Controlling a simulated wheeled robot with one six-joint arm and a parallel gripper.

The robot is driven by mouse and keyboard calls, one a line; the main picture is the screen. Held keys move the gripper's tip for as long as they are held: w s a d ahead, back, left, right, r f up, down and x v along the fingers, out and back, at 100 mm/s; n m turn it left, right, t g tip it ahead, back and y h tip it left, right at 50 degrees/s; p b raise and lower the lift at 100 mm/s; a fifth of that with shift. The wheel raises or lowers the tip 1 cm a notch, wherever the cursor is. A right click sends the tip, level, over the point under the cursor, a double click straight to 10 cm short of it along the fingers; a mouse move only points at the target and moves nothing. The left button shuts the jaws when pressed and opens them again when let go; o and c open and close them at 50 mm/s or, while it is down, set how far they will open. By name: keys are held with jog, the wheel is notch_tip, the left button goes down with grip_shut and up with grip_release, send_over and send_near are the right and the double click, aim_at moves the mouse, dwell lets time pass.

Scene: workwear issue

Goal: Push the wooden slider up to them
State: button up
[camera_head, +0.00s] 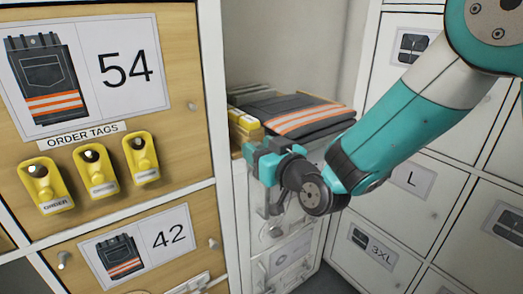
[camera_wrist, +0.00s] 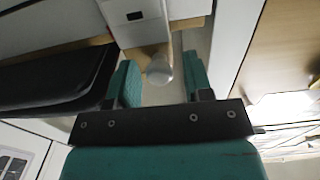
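My gripper (camera_head: 270,160) is low in front of the open compartment, by its left side. In the wrist view its two teal fingers (camera_wrist: 159,76) stand apart, with a pale round knob (camera_wrist: 159,70) between them and gaps on both sides. The knob is close to a white block with a dark slot (camera_wrist: 148,25). Folded dark trousers with orange stripes (camera_head: 300,115) lie in the compartment. A yellow piece with a pale label (camera_head: 246,124) is at their left. I cannot clearly make out the wooden slider; a wooden strip (camera_wrist: 60,53) shows behind the block.
A wooden locker front (camera_head: 185,75) with several yellow order tags (camera_head: 96,170) and number cards stands at the left. White labelled lockers (camera_head: 415,210) line the right. White drawer fronts (camera_head: 290,262) are below my gripper.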

jog(key=b+v, duration=1.6)
jog(key=v, duration=0.1)
jog(key=shift+s, duration=0.2)
jog(key=shift+d, duration=0.1)
